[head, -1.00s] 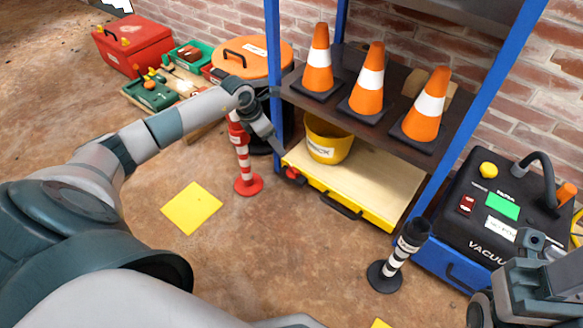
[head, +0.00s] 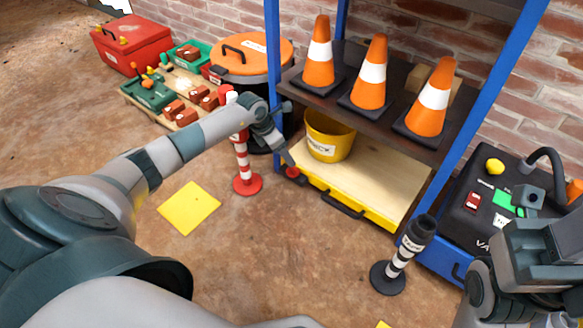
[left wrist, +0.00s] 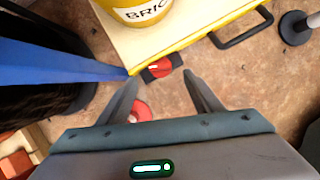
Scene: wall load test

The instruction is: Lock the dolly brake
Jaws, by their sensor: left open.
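The dolly (head: 365,190) is a low wooden platform with a yellow front edge and a black handle, under the shelf. A yellow bucket (head: 330,137) stands on it. At its front left corner is the brake, a red piece on a dark mount (head: 291,173); it also shows in the left wrist view (left wrist: 160,68). My left gripper (head: 286,161) is at this corner. In the left wrist view its fingers (left wrist: 160,78) are apart, with the red piece just beyond and between the tips, nothing held. My right gripper (head: 535,215) is at the lower right; its fingers cannot be made out.
A blue-post shelf (head: 440,180) with orange cones rises over the dolly. A red-white post (head: 242,165) stands left of the dolly, a black-white post (head: 398,260) in front right. A black vacuum (head: 480,205) is at right. The floor in front is mostly clear.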

